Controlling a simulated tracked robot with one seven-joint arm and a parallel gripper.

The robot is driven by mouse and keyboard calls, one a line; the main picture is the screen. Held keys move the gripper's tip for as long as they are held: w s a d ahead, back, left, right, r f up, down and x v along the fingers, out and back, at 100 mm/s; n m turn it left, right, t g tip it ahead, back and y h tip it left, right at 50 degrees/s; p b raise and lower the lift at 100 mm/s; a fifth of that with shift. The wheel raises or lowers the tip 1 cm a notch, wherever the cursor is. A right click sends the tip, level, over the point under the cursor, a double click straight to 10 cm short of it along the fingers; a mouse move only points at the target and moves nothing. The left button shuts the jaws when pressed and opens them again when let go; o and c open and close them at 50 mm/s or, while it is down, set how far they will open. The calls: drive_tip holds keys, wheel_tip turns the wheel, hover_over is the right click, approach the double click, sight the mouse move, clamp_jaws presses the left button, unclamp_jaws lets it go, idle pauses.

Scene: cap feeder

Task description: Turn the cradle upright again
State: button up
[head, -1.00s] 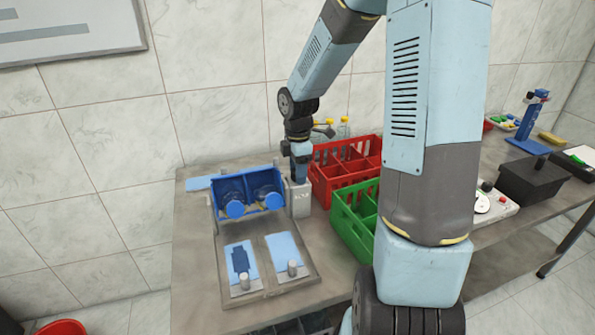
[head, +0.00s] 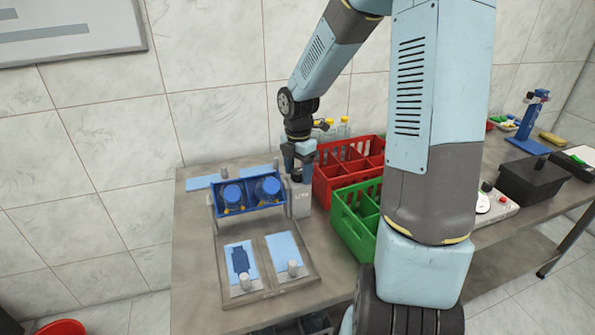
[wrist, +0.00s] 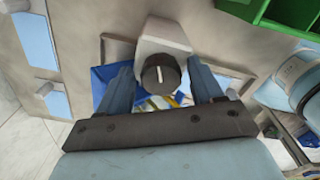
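The blue cradle (head: 252,211) hangs in its stand at the left of the table in the head view. It holds two jars or bottles with round blue ends (head: 233,194) facing up and toward me; I cannot tell whether it is fully level. A grey post (head: 301,200) stands at its right end. In the wrist view the dark round knob (wrist: 160,76) with a white line sits between my fingers, with a gap on each side. My gripper (head: 297,172) is open above the post and empty; it also shows in the wrist view (wrist: 161,84).
A red crate (head: 335,180) and a green crate (head: 352,228) stand close to the right of the post. A tray (head: 262,262) with two light-blue pads and small metal pegs lies in front. A black box (head: 535,182) is far right.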

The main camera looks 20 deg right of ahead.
drive_tip(key=m, duration=0.9)
drive_tip(key=shift+m, duration=0.4)
